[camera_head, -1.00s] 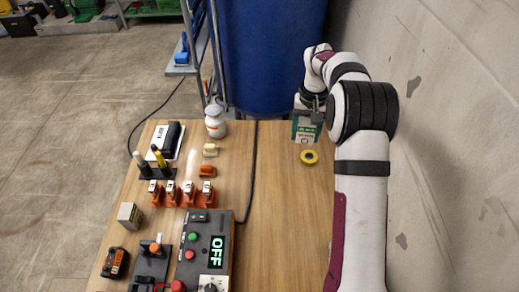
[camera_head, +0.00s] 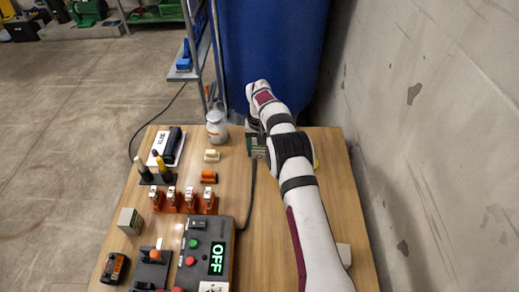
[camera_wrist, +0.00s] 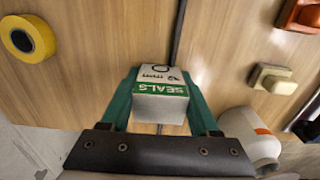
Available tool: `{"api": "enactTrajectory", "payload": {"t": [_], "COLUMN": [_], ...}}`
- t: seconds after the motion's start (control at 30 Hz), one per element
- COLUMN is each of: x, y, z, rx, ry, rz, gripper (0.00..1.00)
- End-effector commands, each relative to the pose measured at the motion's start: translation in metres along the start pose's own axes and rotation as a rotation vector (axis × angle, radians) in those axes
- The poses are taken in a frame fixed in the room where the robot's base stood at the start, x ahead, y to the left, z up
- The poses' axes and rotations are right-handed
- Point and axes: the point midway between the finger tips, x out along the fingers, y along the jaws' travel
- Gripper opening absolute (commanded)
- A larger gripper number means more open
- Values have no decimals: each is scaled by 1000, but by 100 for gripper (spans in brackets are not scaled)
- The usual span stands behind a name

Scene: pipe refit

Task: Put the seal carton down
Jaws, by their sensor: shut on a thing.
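The seal carton is a small white box with a green band marked "SEALS". In the wrist view the carton (camera_wrist: 160,88) sits between the two green fingers of my gripper (camera_wrist: 160,98), which is shut on its sides. In the head view the carton (camera_head: 257,148) is at the far end of the wooden table, partly hidden by my arm. My gripper (camera_head: 254,130) is above the table's back edge there. I cannot tell whether the carton's underside touches the table.
A white bottle (camera_head: 217,127) stands close left of the carton. A beige block (camera_head: 212,156) and an orange block (camera_head: 208,177) lie nearer. A black cable (camera_wrist: 178,35) runs beneath the carton. Yellow tape (camera_wrist: 27,39) lies apart from it. The table right of my arm is mostly clear.

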Motion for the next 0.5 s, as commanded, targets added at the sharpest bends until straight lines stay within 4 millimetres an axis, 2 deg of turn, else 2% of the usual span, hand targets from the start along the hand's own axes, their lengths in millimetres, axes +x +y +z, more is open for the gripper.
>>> {"api": "enactTrajectory", "payload": {"t": [0.17, 0.2, 0.33, 0.5], "x": [3, 3, 2, 2], "y": [0, 0, 0, 0], "z": [0, 0, 0, 0], "rx": [0, 0, 0, 0], "ry": [-1, -1, 0, 0], "rz": [0, 0, 0, 0], "gripper": [6, 67, 91, 92]}}
